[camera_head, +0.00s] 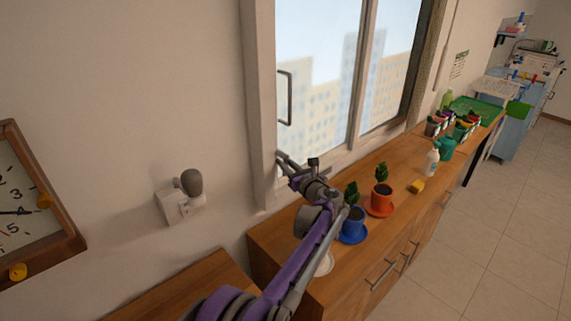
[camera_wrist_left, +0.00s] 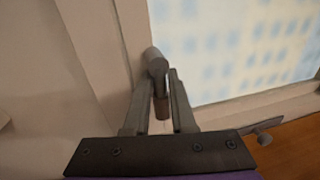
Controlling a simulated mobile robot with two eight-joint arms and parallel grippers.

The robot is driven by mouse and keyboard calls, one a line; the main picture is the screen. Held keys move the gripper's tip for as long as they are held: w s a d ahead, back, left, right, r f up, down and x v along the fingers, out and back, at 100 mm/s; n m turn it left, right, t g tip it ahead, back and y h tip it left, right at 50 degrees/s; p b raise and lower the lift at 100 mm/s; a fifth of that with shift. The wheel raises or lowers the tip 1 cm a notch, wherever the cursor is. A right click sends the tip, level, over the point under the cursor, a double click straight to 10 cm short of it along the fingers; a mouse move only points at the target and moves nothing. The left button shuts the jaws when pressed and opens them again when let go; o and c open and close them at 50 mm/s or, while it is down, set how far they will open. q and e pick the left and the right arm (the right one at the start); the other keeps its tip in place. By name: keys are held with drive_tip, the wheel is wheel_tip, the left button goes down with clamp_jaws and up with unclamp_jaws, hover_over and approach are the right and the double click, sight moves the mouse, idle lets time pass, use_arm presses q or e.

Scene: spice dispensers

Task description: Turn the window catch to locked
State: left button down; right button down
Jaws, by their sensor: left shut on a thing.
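The window catch (camera_wrist_left: 155,62) shows in the left wrist view on the pale window frame. It is a grey, rounded piece with a short lever hanging down from it. My left gripper (camera_wrist_left: 160,92) is shut on this lever, with one finger on each side. In the head view my left gripper (camera_head: 284,160) is at the lower left corner of the window (camera_head: 318,70), against the frame. The catch is too small and covered there to make out. My right gripper is not in view.
A wooden counter (camera_head: 285,232) runs below the window. Blue (camera_head: 354,226) and red (camera_head: 381,199) potted plants stand close to my left arm. A bar handle (camera_head: 288,97) is on the window above the gripper. A wall fixture with a grey knob (camera_head: 191,182) is to the left.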

use_arm(q)
drive_tip(key=shift+s+a+m, duration=0.1)
drive_tip(key=shift+s+m, duration=0.05)
drive_tip(key=shift+m, duration=0.65)
drive_tip(key=shift+s+a+m+g+b, duration=0.15)
drive_tip(key=shift+m+g+b, duration=0.2)
drive_tip(key=shift+m, duration=0.85)
drive_tip(key=c, duration=0.8)
unclamp_jaws()
drive_tip(key=shift+o, duration=0.2)
